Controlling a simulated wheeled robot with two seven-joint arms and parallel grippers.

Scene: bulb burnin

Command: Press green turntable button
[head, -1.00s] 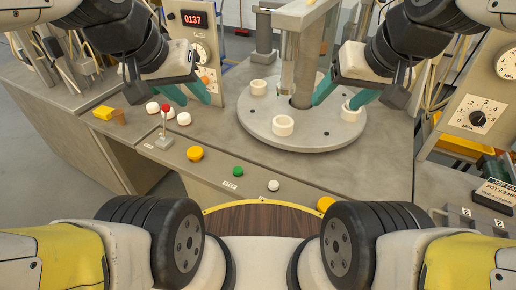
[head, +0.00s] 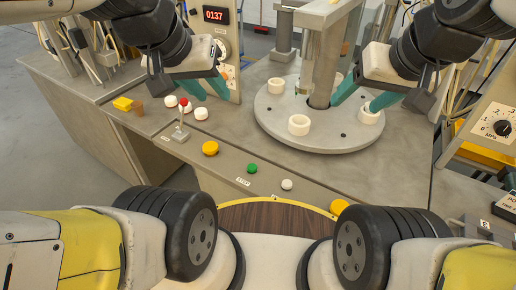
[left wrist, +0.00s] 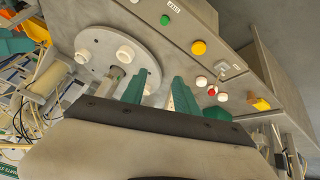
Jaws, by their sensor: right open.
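The green button (head: 252,168) is on the front of the grey bench top, between a yellow button (head: 210,148) and a white button (head: 287,184). It also shows near the top of the left wrist view (left wrist: 165,19). The round grey turntable (head: 320,140) with white cups stands behind it. My left gripper (head: 205,92) is open and empty above the bench, behind and left of the green button, by the white knobs. My right gripper (head: 362,95) is open, with its fingers over the turntable by a white cup (head: 369,115). Neither gripper touches the green button.
A red-topped lever (head: 182,122) stands left of the yellow button, near several white knobs (head: 200,113). A panel with a red display (head: 215,15) rises behind my left gripper. A column (head: 325,60) stands on the turntable. The bench around the green button is clear.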

